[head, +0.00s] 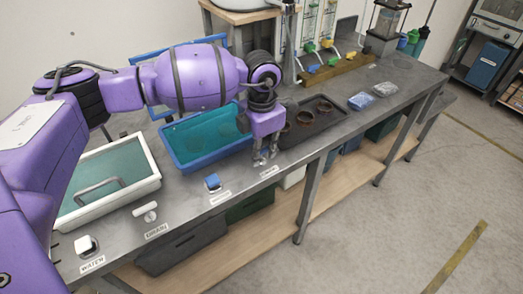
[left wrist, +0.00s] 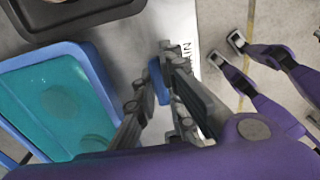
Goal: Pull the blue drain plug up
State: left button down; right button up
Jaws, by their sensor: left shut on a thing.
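The blue drain plug (left wrist: 160,82) sits between the two fingers of my left gripper (left wrist: 160,98), which is shut on it. In the head view my left gripper (head: 265,158) points down at the front edge of the counter, just right of the blue-rimmed basin. Its fingers hide most of the plug there, so I cannot tell whether the plug is raised. A label lies beside the plug. My right gripper is not in view.
The blue-rimmed basin (head: 165,158) holds teal water. A blue knob (head: 213,181) stands at its front left. A white basin (head: 148,157) and white lever (head: 146,211) are farther left. A dark tray (head: 322,111) with rings is to the right.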

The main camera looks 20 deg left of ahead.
aim_at(261, 150)
pick_arm(q)
jog(key=shift+r+p, duration=0.7)
jog(key=shift+r, duration=0.85)
jog(key=shift+f, duration=0.2)
jog(key=c, duration=1.8)
grip_release()
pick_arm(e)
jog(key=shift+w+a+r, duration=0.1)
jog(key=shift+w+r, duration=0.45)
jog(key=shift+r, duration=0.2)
pick_arm(q)
jog(key=shift+r, duration=0.1)
notch_tip(261, 150, up, 12)
